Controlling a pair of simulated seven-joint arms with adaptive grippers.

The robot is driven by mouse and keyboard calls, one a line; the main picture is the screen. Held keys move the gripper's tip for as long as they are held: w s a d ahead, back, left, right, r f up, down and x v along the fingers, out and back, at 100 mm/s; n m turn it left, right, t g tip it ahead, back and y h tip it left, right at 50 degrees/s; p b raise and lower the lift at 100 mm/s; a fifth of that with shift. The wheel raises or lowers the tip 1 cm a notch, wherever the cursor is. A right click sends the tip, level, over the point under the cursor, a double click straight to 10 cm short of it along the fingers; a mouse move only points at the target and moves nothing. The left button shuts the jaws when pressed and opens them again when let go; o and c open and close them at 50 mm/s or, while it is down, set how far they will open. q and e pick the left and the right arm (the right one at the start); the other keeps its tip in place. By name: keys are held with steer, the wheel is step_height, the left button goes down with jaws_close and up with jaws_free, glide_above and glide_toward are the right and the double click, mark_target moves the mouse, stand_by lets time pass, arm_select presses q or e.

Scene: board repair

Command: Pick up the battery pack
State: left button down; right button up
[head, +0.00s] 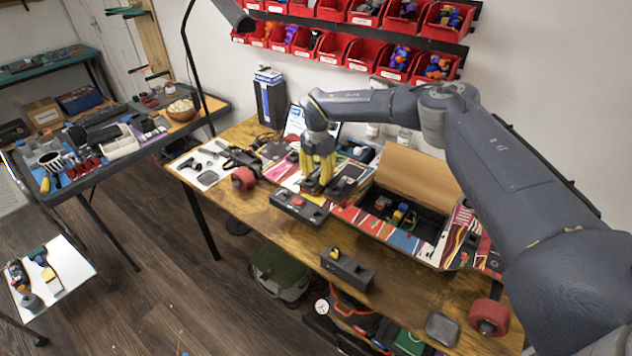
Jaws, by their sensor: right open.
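My right gripper (317,178), with yellow fingers, points down over the wooden workbench, its jaws open. Its fingertips are at small dark parts on the patterned skateboard deck. A dark flat box with red parts (299,208) lies just in front of the fingers and may be the battery pack; I cannot tell for sure. I cannot tell whether the fingers touch anything. A dark block with a yellow part (347,269) sits nearer the bench's front edge. My left gripper is not in view.
The open deck compartment (425,222) holds small coloured parts, with a brown lid (415,176) raised behind it. A grey tin (442,328) lies at front right. Red bins (337,48) hang on the wall.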

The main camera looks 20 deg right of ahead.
mark_target(317, 172)
jaws_close()
steer(key=shift+r, duration=0.15)
step_height(317, 172, up, 20)
stand_by(0.8)
stand_by(0.4)
